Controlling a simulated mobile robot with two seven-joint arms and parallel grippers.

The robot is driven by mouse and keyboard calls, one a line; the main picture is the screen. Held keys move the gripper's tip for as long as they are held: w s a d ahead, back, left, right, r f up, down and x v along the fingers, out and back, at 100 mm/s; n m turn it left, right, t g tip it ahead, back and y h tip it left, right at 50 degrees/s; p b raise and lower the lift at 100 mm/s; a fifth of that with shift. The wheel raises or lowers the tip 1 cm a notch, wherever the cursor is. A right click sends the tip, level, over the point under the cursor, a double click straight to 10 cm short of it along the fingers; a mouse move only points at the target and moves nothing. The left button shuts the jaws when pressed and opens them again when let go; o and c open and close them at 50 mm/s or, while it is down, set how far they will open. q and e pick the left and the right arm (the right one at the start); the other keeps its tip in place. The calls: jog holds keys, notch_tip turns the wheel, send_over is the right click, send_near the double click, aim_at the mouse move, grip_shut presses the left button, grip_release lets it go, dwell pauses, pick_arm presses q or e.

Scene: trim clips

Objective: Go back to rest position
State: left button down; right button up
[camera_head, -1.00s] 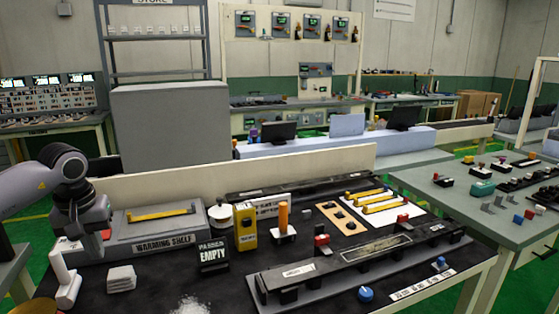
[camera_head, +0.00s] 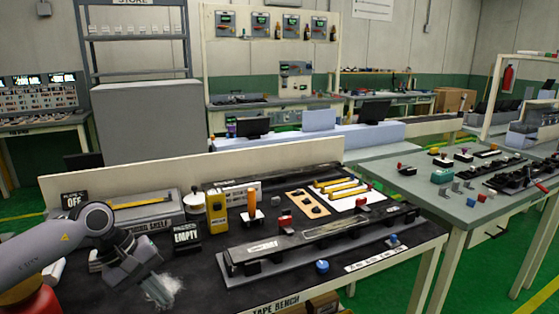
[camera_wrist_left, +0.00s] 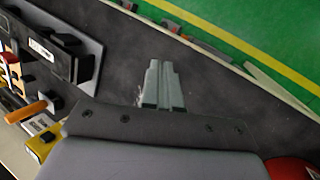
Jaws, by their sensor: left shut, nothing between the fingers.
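My left gripper (camera_head: 160,290) is low over the front left part of the black tape bench top (camera_head: 205,290). Its fingers are together and hold nothing. A white powdery patch (camera_head: 172,284) shows beside the fingertips; I cannot tell whether they touch the bench. In the left wrist view, the two grey fingers (camera_wrist_left: 161,70) lie side by side over the dark bench top. My right gripper is not in view.
Right of my left gripper stand an EMPTY sign (camera_head: 186,236), a yellow box (camera_head: 216,212), an orange-handled tool (camera_head: 252,203) and a long black fixture (camera_head: 300,245). A warming shelf (camera_head: 150,217) is behind. A second table (camera_head: 470,210) is at right.

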pick_arm(q)
jog(key=s+d+n+t+h, duration=0.25)
jog(key=d+n+h, duration=0.35)
jog(key=d+n, duration=0.45)
jog(key=s+d+n+t+h, duration=0.2)
jog(key=s+d+n+h, duration=0.2)
jog(key=d+n+h, duration=0.45)
jog(key=s+a+f+n+t+y, duration=0.25)
jog(key=f+n+t+y, duration=0.3)
jog(key=n, duration=0.95)
jog(key=s+a+f+n+t+y, duration=0.1)
jog(key=a+f+n+t+y, duration=0.45)
jog(key=n, duration=0.95)
jog(key=s+a+f+n+g+y, duration=0.3)
jog(key=s+f+n+g+y, duration=0.3)
jog(key=s+f+n, duration=0.5)
jog(key=shift+s+a+f+n, duration=0.25)
jog(key=shift+s+a+n, duration=0.15)
jog(key=shift+n, duration=0.5)
jog(key=shift+y, duration=0.25)
